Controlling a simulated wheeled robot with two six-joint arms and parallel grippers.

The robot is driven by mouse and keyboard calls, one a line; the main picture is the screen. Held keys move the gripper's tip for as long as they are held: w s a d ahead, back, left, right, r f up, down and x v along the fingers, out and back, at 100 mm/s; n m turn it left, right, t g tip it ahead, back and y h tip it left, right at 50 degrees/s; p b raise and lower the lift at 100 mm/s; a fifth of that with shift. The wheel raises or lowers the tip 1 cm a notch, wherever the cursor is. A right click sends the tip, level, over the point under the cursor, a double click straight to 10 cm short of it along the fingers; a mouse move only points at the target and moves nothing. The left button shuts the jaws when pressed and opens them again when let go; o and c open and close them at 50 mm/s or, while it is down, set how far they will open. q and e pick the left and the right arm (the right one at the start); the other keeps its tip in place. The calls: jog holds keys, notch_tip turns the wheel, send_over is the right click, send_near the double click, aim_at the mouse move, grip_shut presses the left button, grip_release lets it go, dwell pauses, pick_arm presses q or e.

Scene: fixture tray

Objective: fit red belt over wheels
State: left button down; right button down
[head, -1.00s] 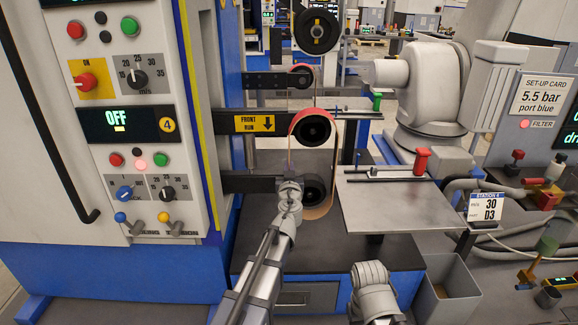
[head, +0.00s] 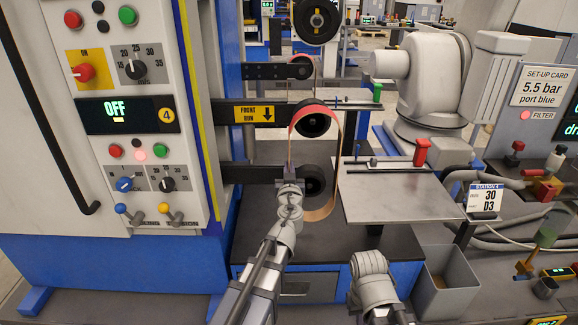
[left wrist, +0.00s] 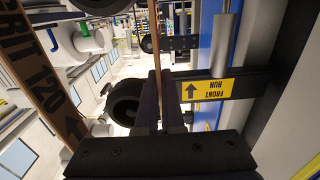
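The red belt (head: 335,160) is a tall loop, reddish at the top and tan lower down. It arches over the upper black wheel (head: 314,125) and hangs around the lower black wheel (head: 313,187). How deep it sits on each wheel I cannot tell. My left gripper (head: 289,184) is at the left run, beside the lower wheel, and hides part of it. In the left wrist view its dark fingers (left wrist: 160,105) are closed on the thin edge of the belt; the belt's wide printed side (left wrist: 35,75) shows at left. My right gripper's fingers do not show.
A black arm with a yellow "FRONT RUN" label (head: 254,114) carries the upper wheel. A grey plate (head: 400,195) stands just right of the belt, with a red-handled clamp (head: 421,152). The control panel (head: 130,115) reads OFF. A grey bin (head: 447,283) stands at lower right.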

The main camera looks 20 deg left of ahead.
pick_arm(q)
jog(key=shift+v, duration=2.25)
jog(key=shift+s, duration=0.1)
